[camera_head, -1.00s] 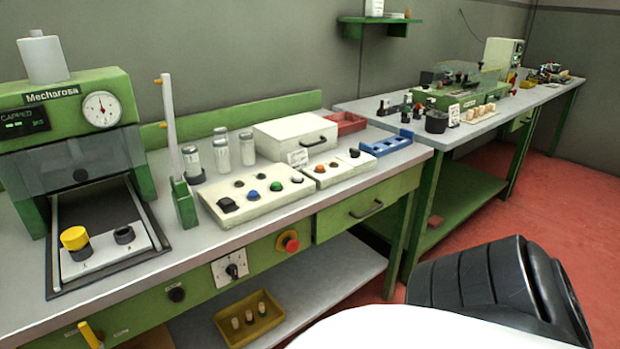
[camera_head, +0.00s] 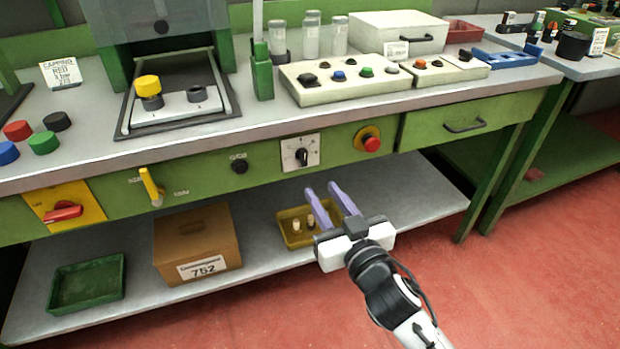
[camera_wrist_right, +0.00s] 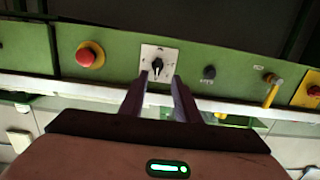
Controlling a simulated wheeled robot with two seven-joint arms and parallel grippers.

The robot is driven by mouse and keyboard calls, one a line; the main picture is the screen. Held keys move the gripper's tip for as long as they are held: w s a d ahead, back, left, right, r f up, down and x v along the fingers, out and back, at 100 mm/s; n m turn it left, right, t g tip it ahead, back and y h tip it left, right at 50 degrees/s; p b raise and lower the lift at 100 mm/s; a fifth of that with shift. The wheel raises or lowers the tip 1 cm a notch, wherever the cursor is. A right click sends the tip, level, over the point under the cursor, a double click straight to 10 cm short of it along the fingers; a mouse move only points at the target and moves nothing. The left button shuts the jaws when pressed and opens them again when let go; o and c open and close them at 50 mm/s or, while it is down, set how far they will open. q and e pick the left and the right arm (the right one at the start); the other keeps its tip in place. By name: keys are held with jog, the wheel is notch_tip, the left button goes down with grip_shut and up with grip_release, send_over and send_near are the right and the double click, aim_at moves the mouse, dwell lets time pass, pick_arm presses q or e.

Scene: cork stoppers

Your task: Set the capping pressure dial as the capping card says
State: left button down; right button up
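The capping pressure dial is a black knob (camera_head: 301,156) on a white square plate (camera_head: 287,150) on the green bench front. In the right wrist view the knob (camera_wrist_right: 157,63) shows just beyond and between my fingertips. The capping card (camera_head: 62,74) stands on the bench top at the left; "CAPPING" and "RED" can be read, the smaller lines are too small to be sure of. My right gripper (camera_head: 330,190) is open, its two purple fingers apart and empty, below and in front of the dial, not touching it. My left gripper is not in view.
A red stop button (camera_head: 371,140) sits right of the dial, a black knob (camera_head: 239,166) and a yellow lever (camera_head: 150,187) left of it. A drawer handle (camera_head: 465,126) juts out at right. A yellow tray (camera_head: 283,214) and cardboard box (camera_head: 233,238) stand on the lower shelf.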

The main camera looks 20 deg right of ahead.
aim_at(305, 153)
jog(key=shift+t, duration=0.4)
jog(key=w, duration=0.3)
jog(key=w+r, duration=0.1)
jog(key=w, duration=0.3)
jog(key=w+r+b, duration=0.1)
jog(key=w, duration=0.3)
jog(key=shift+w+a, duration=0.1)
jog(key=shift+w, duration=0.05)
grip_shut()
